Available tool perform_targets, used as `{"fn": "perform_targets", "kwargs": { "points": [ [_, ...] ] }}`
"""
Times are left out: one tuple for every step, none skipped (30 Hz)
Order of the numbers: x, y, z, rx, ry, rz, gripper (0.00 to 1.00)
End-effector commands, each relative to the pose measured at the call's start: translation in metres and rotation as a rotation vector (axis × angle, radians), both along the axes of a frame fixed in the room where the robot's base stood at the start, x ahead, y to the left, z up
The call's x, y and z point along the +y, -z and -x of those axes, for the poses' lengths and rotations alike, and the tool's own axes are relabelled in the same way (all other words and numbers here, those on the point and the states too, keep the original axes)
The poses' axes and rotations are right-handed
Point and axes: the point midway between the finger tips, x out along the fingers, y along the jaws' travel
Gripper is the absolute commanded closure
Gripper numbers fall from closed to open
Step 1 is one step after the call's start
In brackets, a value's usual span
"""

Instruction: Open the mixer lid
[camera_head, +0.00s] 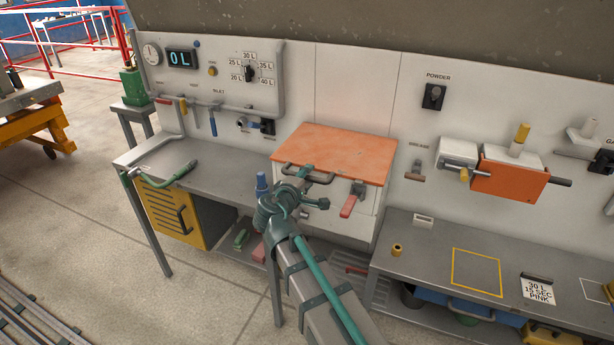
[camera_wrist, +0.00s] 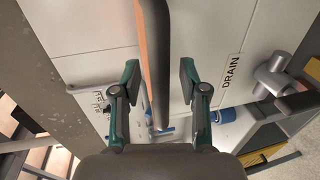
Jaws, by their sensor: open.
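The mixer's orange lid (camera_head: 340,150) lies flat and shut on top of a white box fixed to the wall panel. A grey bar handle (camera_head: 322,177) runs along the lid's front edge. My gripper (camera_head: 306,188) is at the handle, in front of the lid. In the wrist view, my gripper (camera_wrist: 159,78) is open, one finger on each side of the bar handle (camera_wrist: 156,45). Clear gaps show between the bar and both pads. The lid's orange edge (camera_wrist: 140,30) shows beside the bar. My arm hides part of the box front.
A red-handled drain valve (camera_head: 352,200) projects from the box front, right of my gripper. A blue bottle-like object (camera_head: 261,185) stands close on the left. A grey bench (camera_head: 215,165) extends left, and a lower bench (camera_head: 420,245) stands right.

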Motion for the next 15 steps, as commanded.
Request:
{"fn": "perform_targets", "kwargs": {
  "points": [
    [-0.0004, 0.0001, -0.0014, 0.0, 0.0, 0.0, 0.57],
    [-0.0005, 0.0002, -0.0016, 0.0, 0.0, 0.0, 0.57],
    [-0.0006, 0.0004, -0.0017, 0.0, -0.001, 0.0, 0.57],
    [-0.0006, 0.0005, -0.0016, 0.0, -0.001, 0.0, 0.57],
    [-0.0006, 0.0005, -0.0016, 0.0, -0.001, 0.0, 0.57],
    [-0.0007, 0.0005, -0.0015, 0.0, -0.001, -0.001, 0.57],
    [-0.0007, 0.0005, -0.0015, 0.0, -0.001, -0.001, 0.57],
    [-0.0006, 0.0004, -0.0014, 0.0, -0.001, -0.001, 0.57],
    [-0.0006, 0.0005, -0.0014, 0.0, 0.0, -0.001, 0.6],
    [-0.0006, 0.0004, -0.0014, 0.0, 0.0, -0.001, 0.65],
    [-0.0006, 0.0005, -0.0014, 0.0, 0.0, -0.001, 0.7],
    [-0.0006, 0.0004, -0.0014, 0.0, 0.0, -0.001, 0.77],
    [-0.0007, 0.0004, -0.0013, 0.0, 0.0, -0.001, 0.82],
    [-0.0007, 0.0004, -0.0013, 0.0, 0.0, -0.001, 0.87],
    [-0.0007, 0.0004, -0.0013, 0.0, 0.0, -0.001, 0.93]
  ]
}}
